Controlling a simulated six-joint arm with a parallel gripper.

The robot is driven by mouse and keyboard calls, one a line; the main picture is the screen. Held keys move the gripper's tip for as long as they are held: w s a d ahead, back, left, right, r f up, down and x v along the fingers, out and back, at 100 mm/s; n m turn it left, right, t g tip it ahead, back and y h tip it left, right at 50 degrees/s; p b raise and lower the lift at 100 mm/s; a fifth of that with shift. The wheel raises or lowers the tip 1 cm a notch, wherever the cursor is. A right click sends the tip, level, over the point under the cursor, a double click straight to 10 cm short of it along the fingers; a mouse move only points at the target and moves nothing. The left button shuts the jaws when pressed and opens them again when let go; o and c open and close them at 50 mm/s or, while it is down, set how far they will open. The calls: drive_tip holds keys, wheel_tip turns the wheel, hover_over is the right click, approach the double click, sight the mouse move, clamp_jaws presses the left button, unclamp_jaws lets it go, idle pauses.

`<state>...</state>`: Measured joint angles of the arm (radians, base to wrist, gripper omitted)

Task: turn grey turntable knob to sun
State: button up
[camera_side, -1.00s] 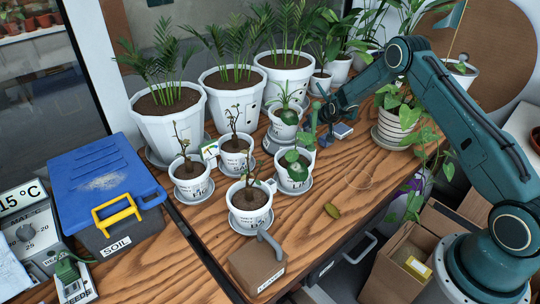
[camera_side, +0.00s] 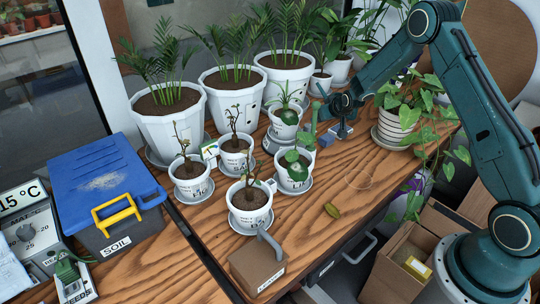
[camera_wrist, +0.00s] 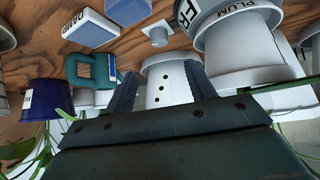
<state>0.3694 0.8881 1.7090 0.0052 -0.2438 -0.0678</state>
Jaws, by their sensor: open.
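My gripper (camera_side: 340,125) is open above the right rear of the wooden table. In the wrist view its two dark fingers (camera_wrist: 161,72) stand apart with a white dotted pot (camera_wrist: 165,88) beyond them. A small grey knob-like cylinder (camera_wrist: 158,36) on a light square base shows above that pot, apart from the fingers. In the side view a grey base (camera_side: 274,143) under a small white pot (camera_side: 286,118) looks like the turntable; its knob is too small to tell. I cannot make out a sun mark.
Blue-and-white blocks (camera_side: 326,140) lie near my gripper; one reads DAMP in the wrist view (camera_wrist: 92,28). White palm pots (camera_side: 232,100) stand behind. Small pots on saucers (camera_side: 249,203) and a small picture card (camera_side: 210,149) are left. The right front tabletop is mostly clear.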

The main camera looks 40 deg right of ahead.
sight(309, 125)
drive_tip(key=shift+s+d+f+n+y, duration=0.1)
drive_tip(key=shift+d+f+n+y, duration=0.1)
drive_tip(key=shift+d+n+y, duration=0.7)
drive_tip(key=shift+s+d+r+n+y, duration=0.15)
drive_tip(key=shift+d+n+y, duration=0.25)
drive_tip(key=shift+d+n, duration=0.35)
drive_tip(key=shift+s+d+r+n+t+y, duration=0.2)
drive_tip(key=shift+d+n+t+y, duration=0.15)
drive_tip(key=shift+n+y, duration=0.2)
drive_tip(key=shift+w, duration=0.1)
drive_tip(key=shift+x, duration=6.8)
drive_tip(key=shift+d+f, duration=0.1)
